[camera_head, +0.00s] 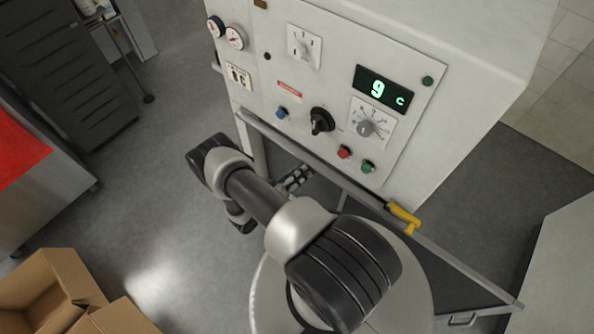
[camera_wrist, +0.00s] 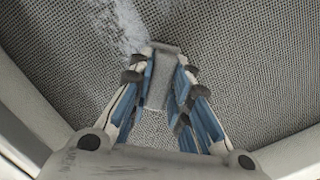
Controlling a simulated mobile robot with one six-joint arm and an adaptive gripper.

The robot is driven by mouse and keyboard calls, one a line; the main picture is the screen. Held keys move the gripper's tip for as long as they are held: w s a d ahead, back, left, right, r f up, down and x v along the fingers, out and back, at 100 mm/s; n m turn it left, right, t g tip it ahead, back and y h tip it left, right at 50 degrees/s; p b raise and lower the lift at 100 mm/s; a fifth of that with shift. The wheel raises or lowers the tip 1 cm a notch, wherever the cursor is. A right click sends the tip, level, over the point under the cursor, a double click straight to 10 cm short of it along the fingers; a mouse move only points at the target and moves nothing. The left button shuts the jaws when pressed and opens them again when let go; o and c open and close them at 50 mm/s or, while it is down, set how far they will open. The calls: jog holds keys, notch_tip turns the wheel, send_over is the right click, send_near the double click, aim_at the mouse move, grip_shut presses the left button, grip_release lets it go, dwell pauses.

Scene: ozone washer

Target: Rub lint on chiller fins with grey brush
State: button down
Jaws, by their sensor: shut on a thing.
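In the wrist view, my gripper (camera_wrist: 160,88) is shut on the grey brush (camera_wrist: 166,47), with blue-padded fingers on both sides of it. The brush points away from me toward the chiller fins (camera_wrist: 240,50), a dark, finely meshed surface. Pale grey lint (camera_wrist: 118,25) lies in a streak on the fins, at and to the left of the brush's far end. I cannot tell whether the brush touches the fins. In the head view, my arm hides most of the area under the machine's panel, and the fins and brush cannot be made out there.
Pale frame edges (camera_wrist: 28,92) border the fins. In the head view, a white machine (camera_head: 470,60) with dials and a green "9 C" display (camera_head: 383,88) stands above my arm. A yellow handle (camera_head: 403,217) sits on its lower rail. Cardboard boxes (camera_head: 45,285) lie lower left; floor between is clear.

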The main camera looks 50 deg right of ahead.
jog(key=shift+s+d+p, duration=0.6)
jog(key=shift+s+p, duration=2.15)
jog(key=shift+s, duration=4.3)
jog(key=shift+w+a+r+b, duration=0.2)
jog(key=shift+w+b, duration=0.5)
jog(key=shift+w, duration=1.6)
jog(key=shift+w+a+r+b, duration=0.15)
jog(key=shift+w+b, duration=0.5)
jog(key=shift+w, duration=1.7)
jog(key=shift+w+a+r+b, duration=0.2)
jog(key=shift+w+b, duration=0.5)
jog(key=shift+w, duration=1.6)
jog(key=w, duration=0.1)
jog(key=w+b, duration=0.2)
jog(key=w, duration=0.1)
jog(key=shift+a+r, duration=0.1)
jog(key=shift+a, duration=0.15)
jog(key=shift+a, duration=0.1)
jog(key=shift+s+a+b, duration=0.2)
jog(key=shift+a+b, duration=0.1)
jog(key=shift+a, duration=2.6)
